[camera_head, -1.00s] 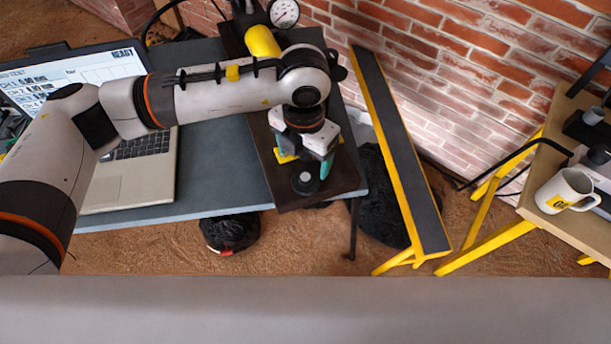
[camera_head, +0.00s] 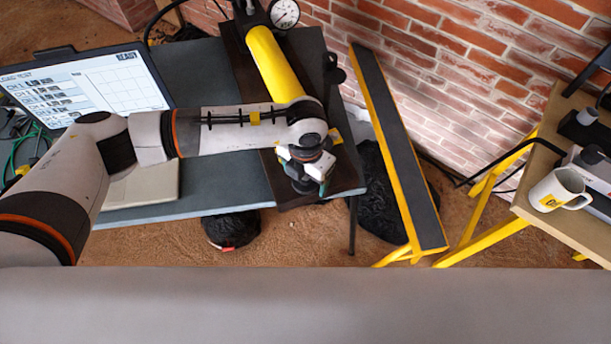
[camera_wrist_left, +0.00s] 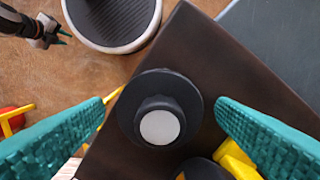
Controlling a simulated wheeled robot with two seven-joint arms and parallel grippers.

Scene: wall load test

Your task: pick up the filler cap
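The filler cap (camera_wrist_left: 160,112) is a dark round disc with a raised knob and a pale grey top. It rests on the dark brown board (camera_wrist_left: 215,60) near the board's edge. In the head view the cap (camera_head: 303,187) is partly hidden under my left gripper (camera_head: 306,176). In the left wrist view the left gripper's teal fingers (camera_wrist_left: 160,112) stand wide apart, one on each side of the cap, with nothing held. Whether the tips are down at the cap's height is hard to tell. A small dark gripper with teal tips (camera_wrist_left: 52,36), apparently my right one, shows far off.
A yellow cylinder (camera_head: 272,62) and a gauge (camera_head: 284,13) stand behind on the board. A yellow-edged sloping beam (camera_head: 400,150) stands right of the table. A mug (camera_head: 558,190) is on another table.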

